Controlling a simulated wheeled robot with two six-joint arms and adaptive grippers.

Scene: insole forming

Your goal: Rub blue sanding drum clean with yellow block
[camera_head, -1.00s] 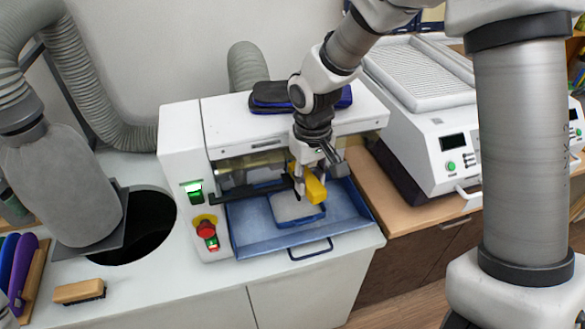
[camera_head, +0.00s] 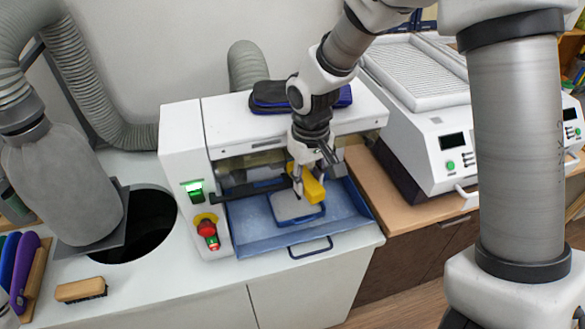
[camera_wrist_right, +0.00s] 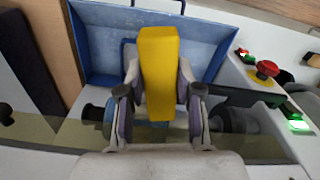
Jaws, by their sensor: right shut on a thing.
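My right gripper (camera_head: 302,182) is shut on the yellow block (camera_head: 313,188) at the front opening of the white sanding machine (camera_head: 182,151). The right wrist view shows the yellow block (camera_wrist_right: 159,72) upright between both fingers. In that view a small blue part of the sanding drum (camera_wrist_right: 107,128) shows beside the left finger. The block's end lies close to the drum, but I cannot tell whether they touch. The gripper and block hide most of the drum.
A blue tray (camera_head: 255,232) sits below the opening, with a blue-rimmed pad (camera_head: 287,209) in it. A red stop button (camera_head: 207,228) is on the machine's left front. A wooden brush (camera_head: 81,289) lies on the counter. A white device (camera_head: 422,135) stands at right.

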